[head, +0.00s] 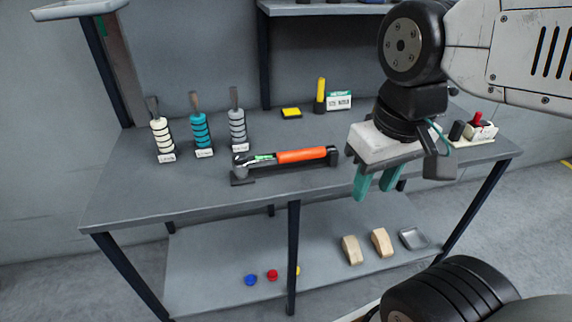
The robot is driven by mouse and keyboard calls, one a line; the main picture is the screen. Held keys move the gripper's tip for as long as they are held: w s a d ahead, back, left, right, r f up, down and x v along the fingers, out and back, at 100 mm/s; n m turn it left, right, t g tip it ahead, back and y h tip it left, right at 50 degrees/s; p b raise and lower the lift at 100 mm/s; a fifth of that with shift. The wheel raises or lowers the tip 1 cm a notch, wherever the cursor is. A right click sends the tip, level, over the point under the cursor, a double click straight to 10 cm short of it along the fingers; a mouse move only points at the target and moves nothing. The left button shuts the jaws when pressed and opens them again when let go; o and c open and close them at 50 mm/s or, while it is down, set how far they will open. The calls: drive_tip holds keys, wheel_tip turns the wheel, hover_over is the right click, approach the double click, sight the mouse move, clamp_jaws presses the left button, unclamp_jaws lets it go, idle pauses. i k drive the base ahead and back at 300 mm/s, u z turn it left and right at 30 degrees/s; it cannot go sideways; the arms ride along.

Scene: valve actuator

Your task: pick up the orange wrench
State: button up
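The orange wrench (302,156) lies lengthwise on the grey workbench, its orange handle to the right and its grey head to the left. A black stand (242,182) is under the head, and a black block (332,155) is at the handle's right end. My gripper (374,191) has two teal fingers pointing down. They are apart, with nothing visible between them. The gripper is to the right of the wrench, near the bench's front edge, and does not touch it. Its exact height over the bench is hard to tell.
The workbench (150,205) has three ringed posts (200,131) at the left. A yellow block (291,113), a yellow cylinder (320,95) and a small green-and-white box (340,100) stand behind. A red-topped device (478,128) is at the right. The front left is clear.

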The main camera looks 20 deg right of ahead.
sight(241, 172)
drive_tip(key=k, duration=0.4)
drive_tip(key=z, duration=0.9)
drive_tip(key=i, duration=0.8)
drive_tip(key=u, duration=2.25)
